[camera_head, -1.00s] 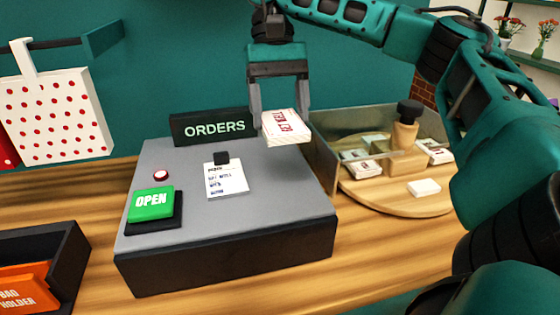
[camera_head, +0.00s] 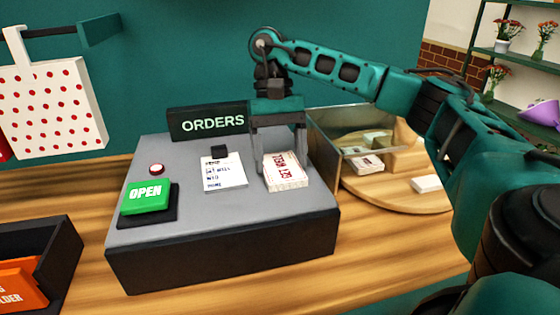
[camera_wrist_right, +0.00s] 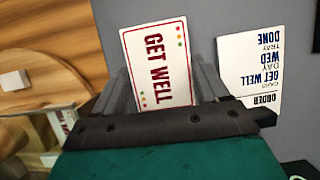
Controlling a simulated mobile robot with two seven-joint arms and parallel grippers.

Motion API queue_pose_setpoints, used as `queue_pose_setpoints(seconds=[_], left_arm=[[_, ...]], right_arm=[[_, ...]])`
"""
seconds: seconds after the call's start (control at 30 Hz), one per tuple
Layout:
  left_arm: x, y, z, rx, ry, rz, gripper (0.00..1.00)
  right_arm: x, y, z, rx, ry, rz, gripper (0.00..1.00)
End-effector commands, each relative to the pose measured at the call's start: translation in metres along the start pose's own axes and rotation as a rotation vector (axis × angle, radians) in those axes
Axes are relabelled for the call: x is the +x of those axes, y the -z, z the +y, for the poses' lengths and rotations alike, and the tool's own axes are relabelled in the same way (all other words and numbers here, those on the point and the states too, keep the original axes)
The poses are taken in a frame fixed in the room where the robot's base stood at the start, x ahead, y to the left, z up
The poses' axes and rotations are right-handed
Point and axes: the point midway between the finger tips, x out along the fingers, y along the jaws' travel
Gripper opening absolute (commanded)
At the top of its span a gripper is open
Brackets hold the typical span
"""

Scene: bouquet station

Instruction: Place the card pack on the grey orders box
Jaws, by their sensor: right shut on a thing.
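The card pack (camera_head: 284,172) is white with red lettering. In the right wrist view the card pack (camera_wrist_right: 157,66) reads "GET WELL" and lies between the fingers. My right gripper (camera_head: 283,170) is shut on it, at the right side of the top of the grey orders box (camera_head: 235,212). The pack is at the box's top surface; whether it rests fully on it I cannot tell. In the right wrist view my right gripper (camera_wrist_right: 160,95) shows both fingers along the pack's sides. My left gripper is not in view.
A round wooden tray (camera_head: 390,195) with a clear screen stands right of the box. A dark bin (camera_head: 62,258) is at left.

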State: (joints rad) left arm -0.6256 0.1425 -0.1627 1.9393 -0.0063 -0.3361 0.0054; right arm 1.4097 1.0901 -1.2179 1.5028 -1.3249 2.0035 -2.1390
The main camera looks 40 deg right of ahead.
Motion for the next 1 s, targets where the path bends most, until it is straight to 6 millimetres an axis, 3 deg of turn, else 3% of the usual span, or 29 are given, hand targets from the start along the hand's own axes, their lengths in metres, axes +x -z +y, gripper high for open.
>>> queue_pose_setpoints(seconds=[0.33, 0.37, 0.6, 0.87, 1.0], left_arm=[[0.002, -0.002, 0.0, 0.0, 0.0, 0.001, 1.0], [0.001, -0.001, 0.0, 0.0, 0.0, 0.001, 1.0], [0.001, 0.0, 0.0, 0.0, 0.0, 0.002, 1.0], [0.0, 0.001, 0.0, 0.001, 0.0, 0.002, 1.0], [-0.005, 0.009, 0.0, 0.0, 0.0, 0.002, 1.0]], right_arm=[[0.003, 0.001, 0.0, -0.001, 0.0, 0.0, 0.42], [0.002, 0.001, 0.0, -0.001, 0.0, 0.0, 0.77], [0.001, 0.001, 0.0, -0.001, 0.0, 0.0, 0.99], [0.0, 0.0, 0.0, -0.001, 0.001, 0.001, 0.99], [-0.015, -0.002, -0.001, -0.001, 0.002, 0.003, 0.99]])
